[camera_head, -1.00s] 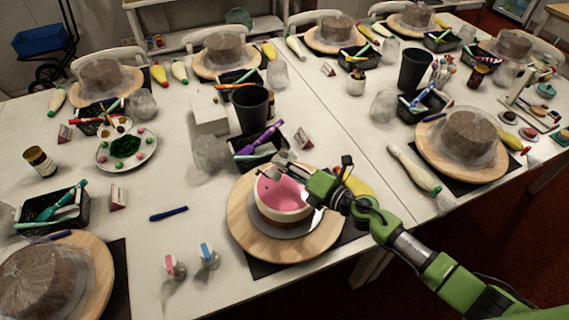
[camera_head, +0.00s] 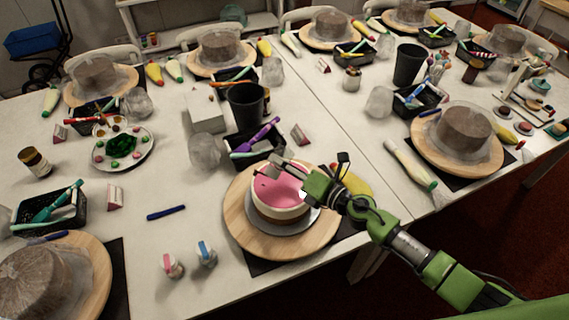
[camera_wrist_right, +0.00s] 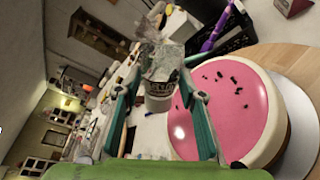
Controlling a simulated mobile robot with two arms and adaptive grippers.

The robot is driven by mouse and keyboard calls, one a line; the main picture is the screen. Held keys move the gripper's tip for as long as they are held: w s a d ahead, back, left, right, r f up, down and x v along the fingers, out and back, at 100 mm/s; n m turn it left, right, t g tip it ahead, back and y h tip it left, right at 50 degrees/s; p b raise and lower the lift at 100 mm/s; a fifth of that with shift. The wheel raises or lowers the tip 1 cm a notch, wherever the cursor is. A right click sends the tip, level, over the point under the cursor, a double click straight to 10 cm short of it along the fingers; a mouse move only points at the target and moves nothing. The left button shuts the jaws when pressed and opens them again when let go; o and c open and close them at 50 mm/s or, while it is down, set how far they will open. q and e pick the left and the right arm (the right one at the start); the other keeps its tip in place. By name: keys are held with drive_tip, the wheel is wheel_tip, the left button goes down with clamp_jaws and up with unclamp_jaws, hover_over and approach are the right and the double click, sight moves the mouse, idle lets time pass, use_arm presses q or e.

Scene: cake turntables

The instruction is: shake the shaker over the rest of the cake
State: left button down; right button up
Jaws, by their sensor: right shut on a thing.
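The cake (camera_head: 284,197), with a pink top and pale and brown sides, sits on a round wooden turntable (camera_head: 240,225) at the front middle. In the right wrist view, the cake (camera_wrist_right: 244,118) has a small cluster of dark sprinkles on its pink top; much of the top is bare. My right gripper (camera_head: 277,168) is above the far side of the cake. In the right wrist view, it is shut on a small labelled shaker (camera_wrist_right: 160,92) between its fingers. The shaker's exact tilt is hard to tell. My left gripper is not in view.
A black tray of tools (camera_head: 250,150) and a dark cup (camera_head: 247,105) stand behind the cake. Two small bottles, one pink-topped (camera_head: 172,266) and one blue-topped (camera_head: 206,254), stand left of the turntable. A blue pen (camera_head: 166,213) lies on clear table.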

drive_tip(key=shift+w+d+r, duration=0.25)
drive_tip(key=shift+r, duration=0.15)
drive_tip(key=shift+s+a+f, duration=0.25)
drive_tip(key=shift+f, duration=0.1)
drive_tip(key=shift+s+a+r+n, duration=0.15)
drive_tip(key=shift+r+n, duration=0.05)
drive_tip(key=shift+n, duration=0.4)
